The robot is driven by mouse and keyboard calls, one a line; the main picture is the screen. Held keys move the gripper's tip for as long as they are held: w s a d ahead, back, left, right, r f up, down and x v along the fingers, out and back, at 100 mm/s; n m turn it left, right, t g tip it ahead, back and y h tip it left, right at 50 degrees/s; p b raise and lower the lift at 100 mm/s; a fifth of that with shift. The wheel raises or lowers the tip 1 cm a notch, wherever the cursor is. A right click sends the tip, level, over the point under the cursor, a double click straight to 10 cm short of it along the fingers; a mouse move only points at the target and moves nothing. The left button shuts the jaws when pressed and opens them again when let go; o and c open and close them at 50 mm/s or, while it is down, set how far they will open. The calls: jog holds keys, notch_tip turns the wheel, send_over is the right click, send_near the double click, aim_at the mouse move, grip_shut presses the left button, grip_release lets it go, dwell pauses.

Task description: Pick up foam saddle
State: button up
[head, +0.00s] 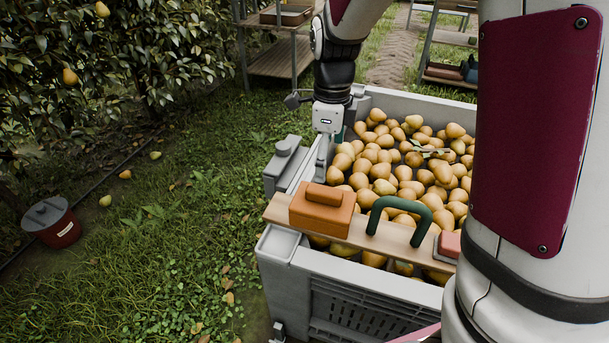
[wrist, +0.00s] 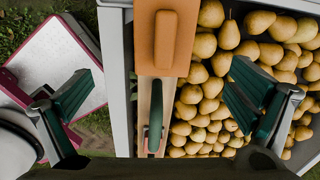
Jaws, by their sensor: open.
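An orange block with a rounded raised ridge (head: 322,206) lies on the left end of a wooden plank (head: 389,230) across the crate's near side. It best fits the foam saddle, though I cannot be sure. In the wrist view the orange block (wrist: 165,36) is at the top middle, with the plank (wrist: 142,96) running below it. My gripper (wrist: 165,98) is open and empty, its green-padded fingers spread either side of the plank in that view. In the head view my gripper (head: 322,150) hangs over the crate's left side, behind the block; its fingertips are partly hidden.
A green arched handle (head: 398,214) and a red block (head: 448,243) are also on the plank. The grey crate (head: 285,249) is full of pears (head: 400,160). A grey lidded piece (head: 284,156) is at its left rim. A red bucket (head: 58,228) stands on open grass.

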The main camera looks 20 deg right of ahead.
aim_at(324, 201)
jog(key=shift+w+f+m, duration=0.15)
jog(key=shift+f, duration=0.35)
jog(key=shift+w+f+m, duration=0.15)
jog(key=shift+f, duration=0.35)
notch_tip(324, 201, down, 8)
jog(key=b, duration=0.2)
jog(key=shift+r+b, duration=0.1)
jog(key=shift+b, duration=0.3)
notch_tip(324, 201, down, 5)
jog(key=shift+w+d+f+b, duration=0.1)
jog(key=shift+d+b, duration=0.05)
jog(key=shift+b, duration=1.1)
jog(key=c, duration=1)
